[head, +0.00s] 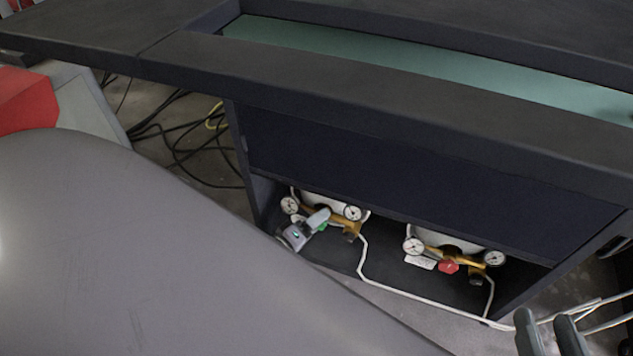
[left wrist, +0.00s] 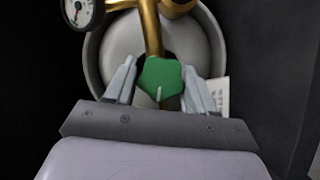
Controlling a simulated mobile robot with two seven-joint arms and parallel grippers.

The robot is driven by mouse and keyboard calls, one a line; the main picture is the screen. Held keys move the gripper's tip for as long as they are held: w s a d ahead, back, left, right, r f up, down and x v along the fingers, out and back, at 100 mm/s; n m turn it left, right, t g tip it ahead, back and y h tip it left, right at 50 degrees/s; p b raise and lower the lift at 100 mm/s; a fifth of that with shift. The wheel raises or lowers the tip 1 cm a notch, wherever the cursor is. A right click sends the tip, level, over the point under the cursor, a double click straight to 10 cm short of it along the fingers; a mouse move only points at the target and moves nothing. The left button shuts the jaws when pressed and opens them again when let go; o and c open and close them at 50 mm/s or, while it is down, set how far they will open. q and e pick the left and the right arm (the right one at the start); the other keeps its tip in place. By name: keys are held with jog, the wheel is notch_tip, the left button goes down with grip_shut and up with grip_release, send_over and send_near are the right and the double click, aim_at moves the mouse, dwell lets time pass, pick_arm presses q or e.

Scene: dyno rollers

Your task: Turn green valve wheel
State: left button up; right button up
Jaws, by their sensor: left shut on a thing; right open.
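The green valve wheel (left wrist: 162,78) is a small faceted knob on a brass fitting (left wrist: 151,28), in front of a white cylinder. In the left wrist view it sits between the two fingers of my left gripper (left wrist: 160,88), which is shut on it. In the head view my left gripper (head: 306,228) is inside the low cabinet at its left, and only a bit of the green wheel (head: 322,228) shows beside it. My right gripper (head: 549,330) is open and empty at the bottom right, outside the cabinet, with its fingers apart.
A second valve set with a red wheel (head: 448,267) and two gauges stands to the right in the cabinet. A white hose (head: 420,291) runs along the cabinet's front. The dark cabinet top (head: 380,95) overhangs the opening. Black cables (head: 180,140) lie on the floor at left.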

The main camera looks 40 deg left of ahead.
pick_arm(q)
jog(key=shift+n, duration=0.5)
jog(key=o, duration=1)
jog(key=shift+c, duration=0.2)
jog(key=s+a+p, duration=0.1)
jog(key=s+p, duration=0.1)
jog(key=s, duration=0.5)
jog(key=shift+r+p, duration=0.3)
pick_arm(e)
jog(key=shift+w+a+f+m+g+y, duration=0.15)
jog(key=shift+a+m+g, duration=0.05)
jog(key=shift+a+g, duration=0.15)
jog(key=shift+w+a+f+m+g+y, duration=0.1)
jog(key=shift+w+a+m+g+y, duration=0.05)
jog(key=shift+a+m+g, duration=0.15)
jog(key=shift+r, duration=0.1)
